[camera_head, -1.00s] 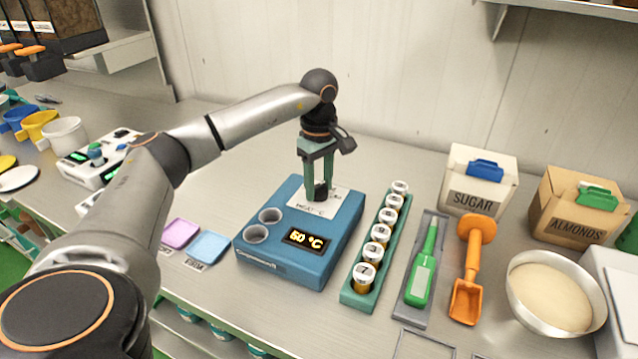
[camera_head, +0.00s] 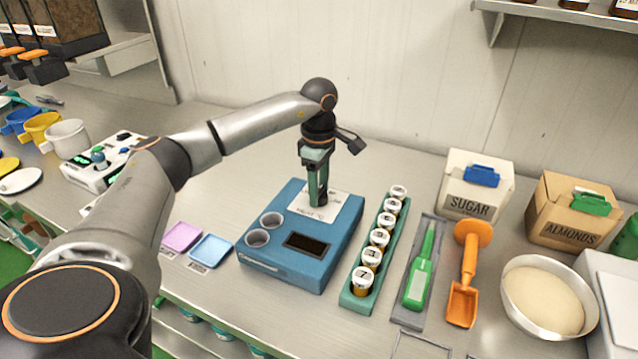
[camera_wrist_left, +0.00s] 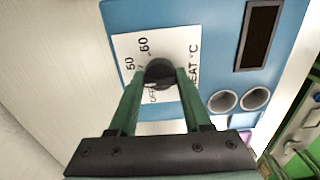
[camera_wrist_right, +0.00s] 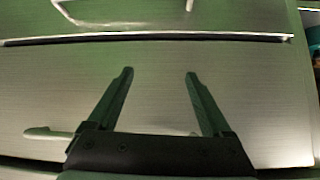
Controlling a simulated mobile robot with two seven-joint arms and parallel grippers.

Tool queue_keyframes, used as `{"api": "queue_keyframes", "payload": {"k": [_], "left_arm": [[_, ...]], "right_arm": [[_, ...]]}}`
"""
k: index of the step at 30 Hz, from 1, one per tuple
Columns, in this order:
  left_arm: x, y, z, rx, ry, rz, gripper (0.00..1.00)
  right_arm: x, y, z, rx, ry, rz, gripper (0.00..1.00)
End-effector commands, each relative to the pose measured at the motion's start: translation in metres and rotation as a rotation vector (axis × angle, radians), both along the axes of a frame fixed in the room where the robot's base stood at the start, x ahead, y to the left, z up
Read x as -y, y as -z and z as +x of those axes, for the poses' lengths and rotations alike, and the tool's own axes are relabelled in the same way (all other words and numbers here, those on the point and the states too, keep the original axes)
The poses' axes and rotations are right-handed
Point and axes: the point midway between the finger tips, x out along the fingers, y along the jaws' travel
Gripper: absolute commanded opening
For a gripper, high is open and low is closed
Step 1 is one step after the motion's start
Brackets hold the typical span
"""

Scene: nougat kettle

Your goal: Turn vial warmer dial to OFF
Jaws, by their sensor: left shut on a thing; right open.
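The blue vial warmer (camera_head: 283,275) stands on the bench with two round wells and a dark, blank display (camera_head: 306,244). Its black dial (camera_wrist_left: 160,72) sits on a white label plate (camera_wrist_left: 122,46) marked with temperatures, "HEAT °C" and "OFF". My left gripper (camera_head: 318,200) points down at the dial from above. In the left wrist view its green fingers (camera_wrist_left: 158,84) are shut on the dial, one on each side. The dial's pointer appears turned toward the "OFF" mark, partly hidden by a finger. My right gripper (camera_wrist_right: 158,75) is open and empty.
A green rack (camera_head: 357,299) of capped vials stands close right of the warmer. Beyond it are a green-handled tool (camera_head: 419,282), an orange scoop (camera_head: 463,299) and a bowl (camera_head: 503,312). Pink (camera_head: 182,237) and blue (camera_head: 211,248) trays lie left.

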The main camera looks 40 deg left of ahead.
Motion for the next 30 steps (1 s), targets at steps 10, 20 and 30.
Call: {"api": "queue_keyframes", "payload": {"k": [10,20,30], "left_arm": [[0.000,-0.002,0.000,-0.001,-0.330,0.001,0.00],[0.000,-0.002,0.000,0.000,-0.642,0.000,0.00],[0.000,-0.002,0.000,0.001,-0.944,0.000,0.00]], "right_arm": [[0.000,-0.019,0.000,0.000,0.000,0.000,0.84],[0.000,-0.032,0.000,0.000,0.000,0.000,0.84],[0.000,-0.042,0.000,0.000,0.000,0.000,0.84]]}}
